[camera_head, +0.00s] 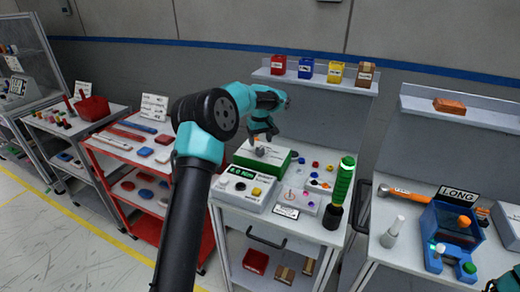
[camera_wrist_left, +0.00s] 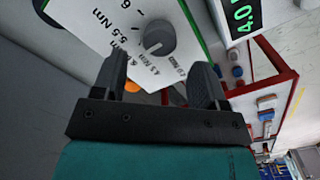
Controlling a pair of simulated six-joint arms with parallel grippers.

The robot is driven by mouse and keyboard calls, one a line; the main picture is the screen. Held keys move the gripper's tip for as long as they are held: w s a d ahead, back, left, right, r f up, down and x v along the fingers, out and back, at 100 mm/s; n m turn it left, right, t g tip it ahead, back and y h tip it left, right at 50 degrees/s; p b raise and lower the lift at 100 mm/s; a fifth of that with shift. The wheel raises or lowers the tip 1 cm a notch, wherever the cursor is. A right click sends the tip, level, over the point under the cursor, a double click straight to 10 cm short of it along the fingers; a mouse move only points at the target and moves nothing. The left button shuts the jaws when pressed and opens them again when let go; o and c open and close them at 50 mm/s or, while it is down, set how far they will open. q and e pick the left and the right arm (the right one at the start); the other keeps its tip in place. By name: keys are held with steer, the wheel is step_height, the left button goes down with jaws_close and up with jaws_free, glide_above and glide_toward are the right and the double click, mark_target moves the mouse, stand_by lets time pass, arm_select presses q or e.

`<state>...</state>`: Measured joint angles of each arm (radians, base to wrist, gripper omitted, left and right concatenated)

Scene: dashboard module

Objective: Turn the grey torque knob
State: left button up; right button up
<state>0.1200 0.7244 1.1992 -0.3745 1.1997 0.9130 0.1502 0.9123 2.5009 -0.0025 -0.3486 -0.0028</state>
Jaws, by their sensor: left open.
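The grey torque knob (camera_wrist_left: 158,38) is round with a raised grip bar. It sits on a white dial face (camera_wrist_left: 125,30) printed with Nm values, on a green-edged module (camera_head: 278,164). In the head view the knob (camera_head: 260,151) shows small, just below my left gripper (camera_head: 266,136). In the left wrist view my left gripper (camera_wrist_left: 160,76) is open and empty, its two fingers apart. The knob lies past the fingertips, between their lines, and looks apart from them. A display box (camera_head: 247,190) beside the module reads 4.0 Nm. My right gripper does not show.
A button panel (camera_head: 300,202) and a green-handled screwdriver (camera_head: 340,190) stand right of the module. A shelf (camera_head: 315,82) with small boxes is behind. A red rack (camera_head: 125,175) is at left. A right-hand bench holds a hammer (camera_head: 402,193) and a blue fixture (camera_head: 450,235).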

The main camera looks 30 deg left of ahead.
mark_target(260, 150)
arm_select(q)
steer(key=shift+f, duration=2.4)
steer(key=c, duration=0.9)
